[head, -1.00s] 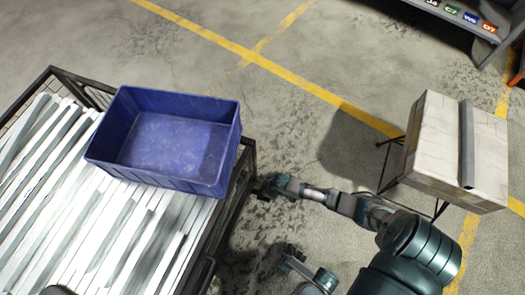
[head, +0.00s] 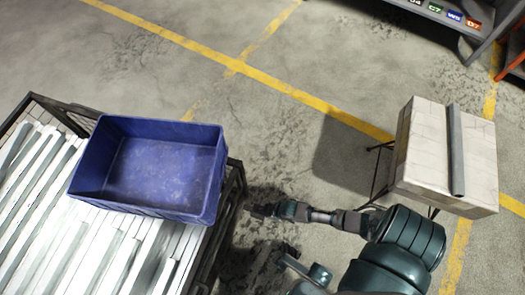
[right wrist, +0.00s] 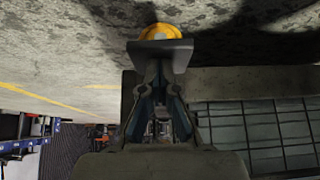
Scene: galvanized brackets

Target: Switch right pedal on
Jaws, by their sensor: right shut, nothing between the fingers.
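My right gripper (head: 256,211) reaches in from the right, low beside the cart's right side in the head view. In the right wrist view its fingers (right wrist: 160,57) are shut and empty. A round yellow thing (right wrist: 158,32) shows just beyond the fingertips, its lower part hidden by them. It may be the pedal, but I cannot tell for certain, nor whether the fingers touch it. No pedal can be made out in the head view. My left gripper is not in view.
A blue bin (head: 155,168) stands on a dark-framed cart (head: 233,190) with long metal profiles (head: 40,200). A pale box (head: 430,155) on a thin-legged stand, with a grey bar (head: 456,150) on top, is at right. A labelled shelf (head: 440,14) is at top right. The floor between is clear.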

